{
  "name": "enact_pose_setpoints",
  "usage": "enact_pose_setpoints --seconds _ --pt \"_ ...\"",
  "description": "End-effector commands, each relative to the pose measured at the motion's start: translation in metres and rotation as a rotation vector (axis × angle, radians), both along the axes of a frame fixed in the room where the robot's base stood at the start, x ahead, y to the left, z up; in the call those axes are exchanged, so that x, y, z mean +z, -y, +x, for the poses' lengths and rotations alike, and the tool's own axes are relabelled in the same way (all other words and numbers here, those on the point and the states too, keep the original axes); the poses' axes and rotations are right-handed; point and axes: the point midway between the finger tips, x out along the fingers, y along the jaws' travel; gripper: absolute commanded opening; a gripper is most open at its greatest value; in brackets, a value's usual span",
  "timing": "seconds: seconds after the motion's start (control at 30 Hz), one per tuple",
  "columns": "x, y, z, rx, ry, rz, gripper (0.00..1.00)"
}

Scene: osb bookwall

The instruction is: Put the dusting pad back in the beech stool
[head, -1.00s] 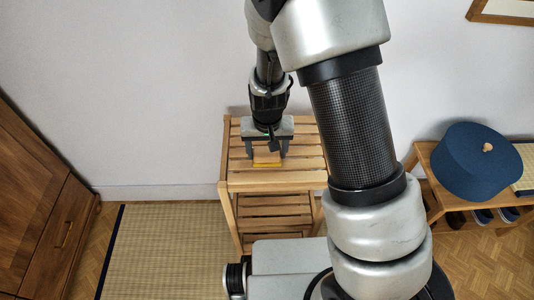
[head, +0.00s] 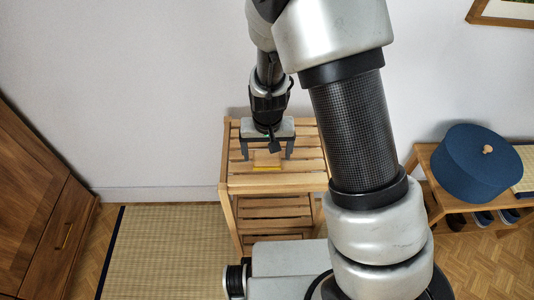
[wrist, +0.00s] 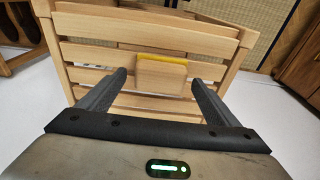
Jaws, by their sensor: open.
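The dusting pad (head: 267,158) is a small pale wooden block with a yellow edge. It lies on the slatted top of the beech stool (head: 235,180), near the middle. In the wrist view the pad (wrist: 161,76) shows between my fingers, its yellow strip on the far side. My gripper (head: 267,155) is open, pointing down over the stool top. One finger is on each side of the pad, with a visible gap on both sides. The wrist view also shows my gripper (wrist: 160,80) empty. The stool has a slatted lower shelf (head: 274,212).
A low wooden bench (head: 425,158) at the right bears a round dark blue cushion-like object (head: 477,162), with shoes beneath. A wooden cabinet (head: 35,200) stands at the left. A tatami mat (head: 165,250) covers the floor left of the stool. The wall is close behind.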

Motion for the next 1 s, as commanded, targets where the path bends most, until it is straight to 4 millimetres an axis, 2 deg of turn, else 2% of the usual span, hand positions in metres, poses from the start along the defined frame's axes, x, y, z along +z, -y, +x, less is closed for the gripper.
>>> enact_pose_setpoints --seconds 0.03,0.2,0.4,0.8,0.87,0.97,1.0 --pt "0.013 -0.001 -0.001 0.001 0.003 0.002 0.85" --pt "0.051 -0.001 -0.006 0.001 0.005 0.003 0.85" --pt "0.087 -0.001 -0.013 0.000 0.002 0.002 0.85" --pt "0.116 0.003 -0.017 -0.004 0.007 0.013 0.85" --pt "0.131 0.007 -0.020 -0.009 0.018 0.030 0.85" --pt "0.171 0.022 -0.030 -0.012 0.052 0.069 0.85" --pt "0.191 0.029 -0.037 -0.012 0.071 0.084 0.85"
